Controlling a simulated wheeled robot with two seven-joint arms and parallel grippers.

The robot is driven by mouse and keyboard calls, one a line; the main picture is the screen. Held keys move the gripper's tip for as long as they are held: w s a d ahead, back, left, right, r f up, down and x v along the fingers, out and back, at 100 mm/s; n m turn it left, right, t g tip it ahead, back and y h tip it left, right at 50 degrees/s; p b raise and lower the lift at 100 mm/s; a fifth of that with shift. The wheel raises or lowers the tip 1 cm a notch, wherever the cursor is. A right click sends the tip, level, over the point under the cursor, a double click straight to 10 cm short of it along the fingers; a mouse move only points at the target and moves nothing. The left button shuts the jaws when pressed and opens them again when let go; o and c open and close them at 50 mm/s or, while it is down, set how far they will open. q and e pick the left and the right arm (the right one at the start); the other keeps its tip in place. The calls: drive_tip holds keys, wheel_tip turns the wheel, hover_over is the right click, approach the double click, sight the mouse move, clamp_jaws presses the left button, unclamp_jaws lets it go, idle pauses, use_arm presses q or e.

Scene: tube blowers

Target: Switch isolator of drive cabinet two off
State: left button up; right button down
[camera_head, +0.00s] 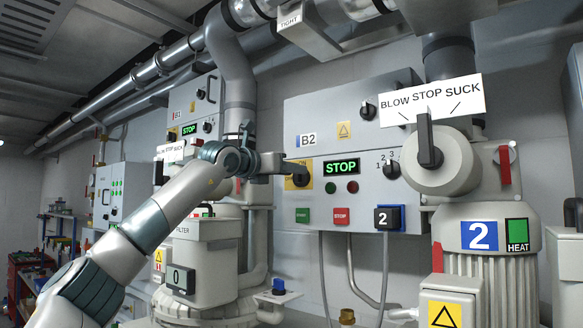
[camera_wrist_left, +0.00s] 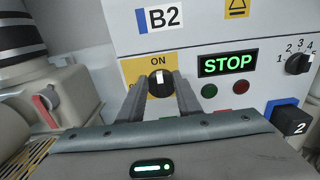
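The drive cabinet marked B2 (camera_head: 352,110) is a grey box on the wall. Its isolator is a black rotary knob (camera_head: 299,178) on a yellow plate at the cabinet's left side. In the left wrist view the knob (camera_wrist_left: 160,83) has its white mark pointing up towards the word ON. My left gripper (camera_head: 286,169) is at the knob. In the left wrist view its two fingers (camera_wrist_left: 160,90) are apart, one on each side of the knob, with no clear grip on it. The lower part of the plate is hidden. My right gripper does not show.
A green STOP display (camera_head: 341,167), a numbered selector (camera_head: 391,170), green and red buttons and a blue-framed block marked 2 (camera_head: 388,217) are on the cabinet. A BLOW STOP SUCK lever (camera_head: 428,140) stands out at right. Cabinet B1 (camera_head: 197,105) is further left.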

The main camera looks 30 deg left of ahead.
use_arm(q)
drive_tip(key=shift+w, duration=0.2)
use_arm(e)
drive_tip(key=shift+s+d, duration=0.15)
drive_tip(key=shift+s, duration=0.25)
use_arm(q)
clamp_jaws()
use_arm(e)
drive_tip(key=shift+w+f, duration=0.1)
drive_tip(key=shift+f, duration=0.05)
